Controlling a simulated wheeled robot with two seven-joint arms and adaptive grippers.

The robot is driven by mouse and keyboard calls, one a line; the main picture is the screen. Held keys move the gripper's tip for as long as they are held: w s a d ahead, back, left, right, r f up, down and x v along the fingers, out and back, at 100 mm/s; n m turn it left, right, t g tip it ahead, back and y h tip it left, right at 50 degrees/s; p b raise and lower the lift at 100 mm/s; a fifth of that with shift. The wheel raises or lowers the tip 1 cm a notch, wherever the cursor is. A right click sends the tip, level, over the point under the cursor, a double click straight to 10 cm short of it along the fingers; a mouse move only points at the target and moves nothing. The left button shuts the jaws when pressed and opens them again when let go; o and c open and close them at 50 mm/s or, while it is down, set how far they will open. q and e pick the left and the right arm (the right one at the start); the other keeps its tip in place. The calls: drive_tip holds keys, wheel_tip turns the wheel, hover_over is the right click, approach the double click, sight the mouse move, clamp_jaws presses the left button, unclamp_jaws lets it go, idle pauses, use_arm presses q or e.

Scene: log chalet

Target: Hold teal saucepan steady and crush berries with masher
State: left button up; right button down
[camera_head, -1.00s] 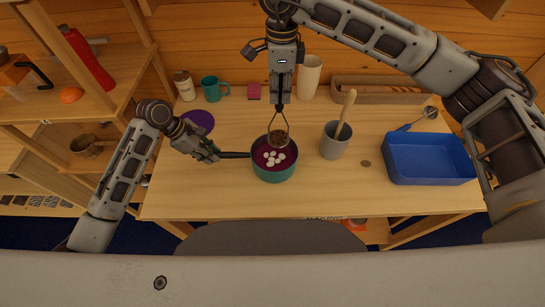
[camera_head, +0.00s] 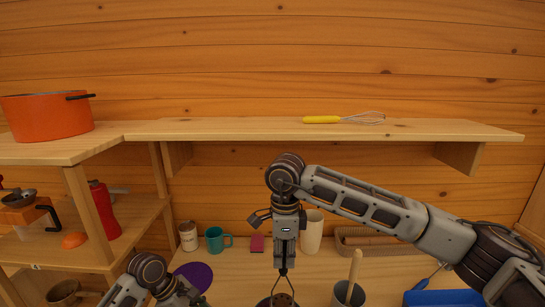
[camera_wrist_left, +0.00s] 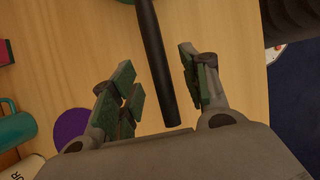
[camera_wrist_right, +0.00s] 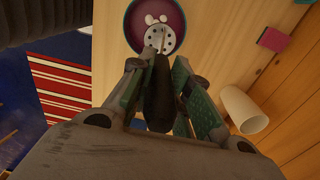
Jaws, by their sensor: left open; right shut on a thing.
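The teal saucepan (camera_wrist_right: 126,32) shows in the right wrist view with dark purple contents and a few white berries (camera_wrist_right: 154,19). My right gripper (camera_head: 284,262) is shut on the dark handle (camera_wrist_right: 158,92) of the masher, whose round holed plate (camera_wrist_right: 164,40) is over the contents; whether it touches the berries I cannot tell. In the head view the saucepan is mostly cut off by the bottom edge. In the left wrist view my left gripper (camera_wrist_left: 160,88) is open, with the saucepan's black handle (camera_wrist_left: 158,60) between its fingers.
A grey crock (camera_head: 342,296) with a wooden tool and a blue tray (camera_head: 440,298) stand right of the masher. A teal mug (camera_head: 214,242) and a white cylinder (camera_head: 312,232) stand behind. A shelf (camera_head: 230,128) with a yellow whisk (camera_head: 322,119) hangs above.

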use_arm(q)
drive_tip(key=v, duration=1)
drive_tip(key=shift+r, duration=0.2)
drive_tip(key=shift+s, duration=0.1)
